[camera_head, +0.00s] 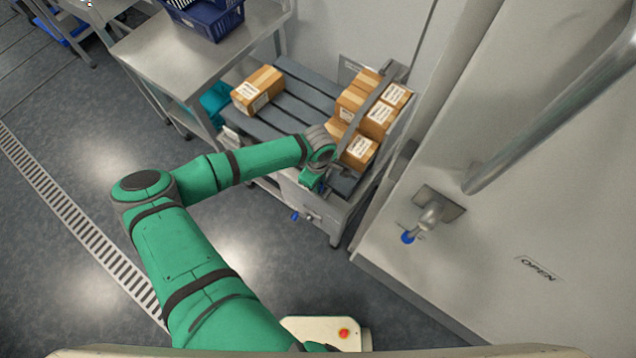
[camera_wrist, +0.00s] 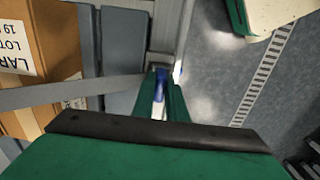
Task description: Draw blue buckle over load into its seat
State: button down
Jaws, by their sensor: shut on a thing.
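My gripper (camera_head: 312,181) is at the front edge of the slatted platform, beside the strapped cartons. In the wrist view its green fingers (camera_wrist: 164,93) are shut on the blue buckle (camera_wrist: 159,80), which shows as a small blue piece between them. A grey strap (camera_wrist: 72,91) runs from the buckle across a carton. In the head view the strap (camera_head: 372,98) lies over the load of cartons (camera_head: 380,115) from the back rail toward my gripper. The buckle is hidden there by my gripper. I cannot clearly make out the seat.
A single carton (camera_head: 258,90) lies apart at the platform's (camera_head: 290,107) left. A steel table (camera_head: 165,50) with a blue crate (camera_head: 212,17) stands behind. A door with a long handle (camera_head: 548,118) closes off the right. A blue-tipped fitting (camera_head: 296,216) sticks out below the platform.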

jog(key=shift+f, duration=0.2)
jog(key=c, duration=1.7)
grip_release()
jog(key=shift+s+a+f, duration=0.1)
jog(key=shift+s, duration=0.05)
jog(key=r, duration=1.1)
jog(key=shift+w+d+r, duration=0.2)
jog(key=shift+w, duration=0.05)
